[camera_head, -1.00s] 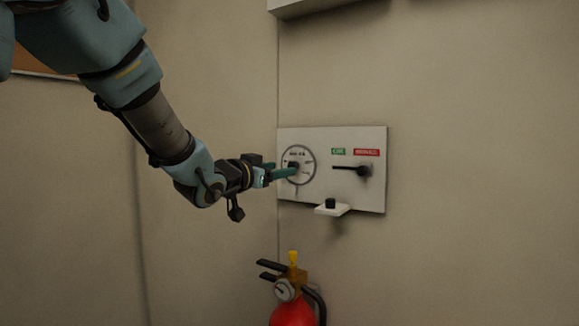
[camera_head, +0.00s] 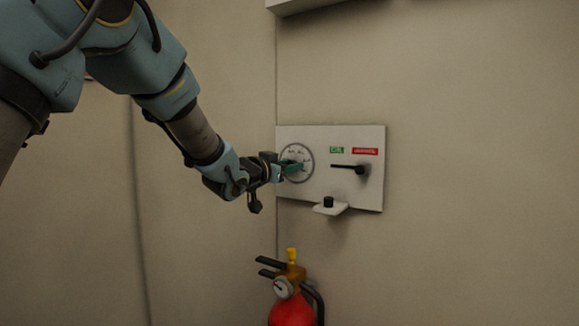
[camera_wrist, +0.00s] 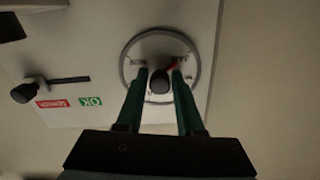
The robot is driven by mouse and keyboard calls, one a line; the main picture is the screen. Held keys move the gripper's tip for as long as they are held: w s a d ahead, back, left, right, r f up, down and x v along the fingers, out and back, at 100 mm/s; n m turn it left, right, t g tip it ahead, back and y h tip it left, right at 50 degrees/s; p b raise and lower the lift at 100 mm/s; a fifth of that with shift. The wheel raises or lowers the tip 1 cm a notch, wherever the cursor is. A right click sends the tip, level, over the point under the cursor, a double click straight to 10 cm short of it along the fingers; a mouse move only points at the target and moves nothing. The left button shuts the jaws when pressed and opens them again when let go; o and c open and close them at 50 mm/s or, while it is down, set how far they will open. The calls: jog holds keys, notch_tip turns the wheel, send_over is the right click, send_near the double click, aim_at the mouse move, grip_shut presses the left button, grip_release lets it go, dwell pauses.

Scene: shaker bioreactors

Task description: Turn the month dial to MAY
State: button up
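The month dial (camera_head: 298,149) is a round, ringed dial at the left of a white wall panel. It also shows in the wrist view (camera_wrist: 134,42), upside down, with a black knob (camera_wrist: 159,84) at its centre. A small red mark (camera_wrist: 174,66) lies at the knob's upper right in that view. The month letters are too small to read. My gripper (camera_wrist: 159,74) is open, with one green finger on each side of the knob and thin gaps seeming to show. In the head view my gripper (camera_head: 291,168) covers the dial's middle.
The panel (camera_head: 365,198) also has a black lever (camera_head: 350,167), a green label (camera_head: 337,150), a red label (camera_head: 365,151) and a small white ledge with a black knob (camera_head: 328,202). A fire extinguisher (camera_head: 292,308) stands below. Wall to the right is clear.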

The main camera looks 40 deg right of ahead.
grip_shut()
jog(key=shift+m+b, duration=0.3)
jog(key=shift+b, duration=0.1)
jog(key=m+b, duration=0.1)
jog(key=b, duration=0.1)
jog(key=m+b, duration=0.2)
jog(key=shift+f+b, duration=0.25)
jog(key=shift+b, duration=0.15)
jog(key=m+b, duration=0.4)
jog(key=b, duration=0.1)
jog(key=shift+m, duration=0.4)
jog(key=m+b, duration=0.5)
jog(key=m, duration=0.1)
jog(key=shift+r, duration=0.1)
jog(key=m+b, duration=0.3)
jog(key=m, duration=0.2)
jog(key=shift+r, duration=0.2)
jog(key=shift+m+b, duration=0.3)
jog(key=shift+b, duration=0.05)
